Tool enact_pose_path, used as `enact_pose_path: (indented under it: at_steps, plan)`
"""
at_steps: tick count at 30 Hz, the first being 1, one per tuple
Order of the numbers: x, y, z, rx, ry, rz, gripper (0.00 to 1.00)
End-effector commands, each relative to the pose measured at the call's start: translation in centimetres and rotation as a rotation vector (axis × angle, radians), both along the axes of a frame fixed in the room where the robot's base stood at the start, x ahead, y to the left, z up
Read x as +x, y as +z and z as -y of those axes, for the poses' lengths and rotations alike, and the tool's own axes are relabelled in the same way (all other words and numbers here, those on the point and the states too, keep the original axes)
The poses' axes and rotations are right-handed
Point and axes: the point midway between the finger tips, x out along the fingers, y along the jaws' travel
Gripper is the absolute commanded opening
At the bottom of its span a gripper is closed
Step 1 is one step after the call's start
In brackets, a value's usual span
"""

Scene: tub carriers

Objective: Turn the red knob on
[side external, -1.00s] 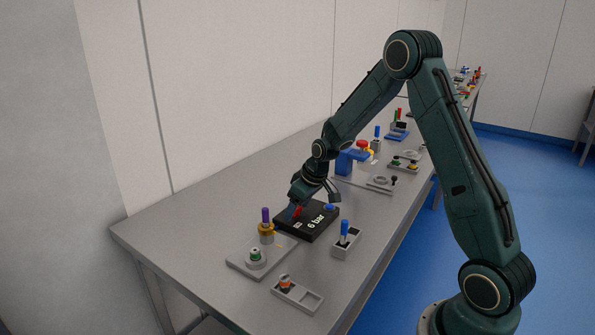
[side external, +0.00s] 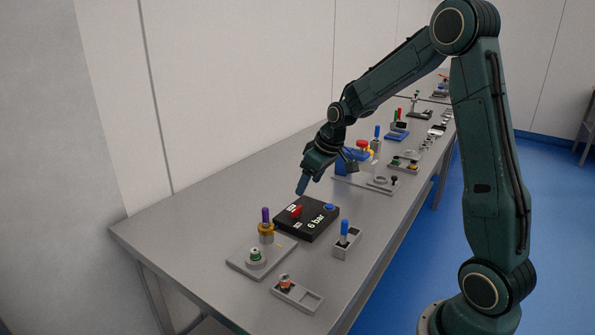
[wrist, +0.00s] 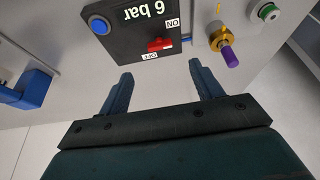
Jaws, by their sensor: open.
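The red knob (side external: 297,212) sits on a black box (side external: 318,217) marked "6 bar" on the grey bench. In the wrist view the red knob (wrist: 160,45) is a bar lying nearly across the picture, between the ON label (wrist: 172,23) above it and the OFF label (wrist: 150,57) below it. I cannot tell which label it points to. My gripper (side external: 327,181) is open and empty, raised above and behind the box, apart from the knob. In the wrist view the fingers of my gripper (wrist: 160,70) are spread, with the knob beyond their tips.
A blue button (wrist: 99,25) is on the same box. A brass fitting with a purple handle (side external: 266,227) stands left of the box. A blue-handled switch (side external: 344,231) stands right of it. A blue fixture (side external: 343,166) is behind. The bench's left back area is clear.

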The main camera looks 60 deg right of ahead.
Motion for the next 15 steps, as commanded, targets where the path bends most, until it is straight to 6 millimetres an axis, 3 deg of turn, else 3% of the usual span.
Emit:
enact_pose_path:
  at_steps: [6,15]
  plan:
    - [-1.0,2.5,0.1,-0.001,0.0,0.002,0.65]
    - [-1.5,3.5,0.0,0.001,0.0,0.0,0.65]
